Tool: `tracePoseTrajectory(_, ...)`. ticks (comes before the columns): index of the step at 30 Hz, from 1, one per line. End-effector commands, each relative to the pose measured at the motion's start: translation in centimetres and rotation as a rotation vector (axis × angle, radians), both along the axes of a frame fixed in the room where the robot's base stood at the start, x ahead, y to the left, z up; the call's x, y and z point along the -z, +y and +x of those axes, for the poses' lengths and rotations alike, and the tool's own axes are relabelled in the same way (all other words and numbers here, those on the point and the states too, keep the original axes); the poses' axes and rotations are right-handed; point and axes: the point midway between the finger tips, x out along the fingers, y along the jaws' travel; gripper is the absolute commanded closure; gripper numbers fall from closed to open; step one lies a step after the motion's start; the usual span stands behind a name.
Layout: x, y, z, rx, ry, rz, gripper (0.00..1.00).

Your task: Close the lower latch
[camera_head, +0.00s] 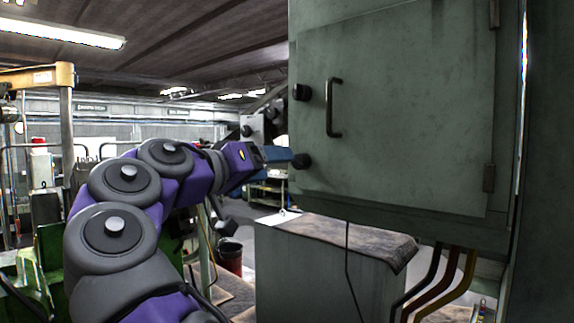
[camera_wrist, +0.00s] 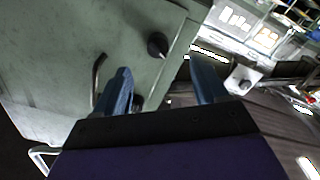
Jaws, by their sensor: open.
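The lower latch (camera_head: 300,160) is a black knob at the left edge of the green-grey cabinet door (camera_head: 410,110). The upper latch (camera_head: 301,92) is a similar knob above it. My gripper (camera_head: 288,155) has its blue fingers right beside the lower latch, from the left. In the wrist view, which appears upside down, my gripper (camera_wrist: 161,66) is open. The lower latch (camera_wrist: 157,45) shows beyond the gap between the fingertips. The upper latch (camera_wrist: 137,103) is partly hidden behind the left finger. Contact with the lower latch cannot be told. The door looks flush with the cabinet.
A curved door handle (camera_head: 331,107) stands out to the right of the latches and also shows in the wrist view (camera_wrist: 98,78). A grey block with a worn top (camera_head: 350,238) is below the cabinet. Cables (camera_head: 440,285) hang at lower right. Open workshop space lies left of the cabinet.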

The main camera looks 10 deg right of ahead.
Motion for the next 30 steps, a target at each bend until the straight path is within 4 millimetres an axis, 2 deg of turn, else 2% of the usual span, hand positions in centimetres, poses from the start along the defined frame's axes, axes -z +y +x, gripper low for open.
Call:
tracePoseTrajectory(11,0.1,-5.6,4.0,0.003,0.002,0.004,0.28)
tracePoseTrajectory(26,0.2,-5.4,4.2,-0.002,-0.222,0.164,0.28)
tracePoseTrajectory(30,0.1,-5.5,4.1,-0.002,-0.336,0.247,0.28)
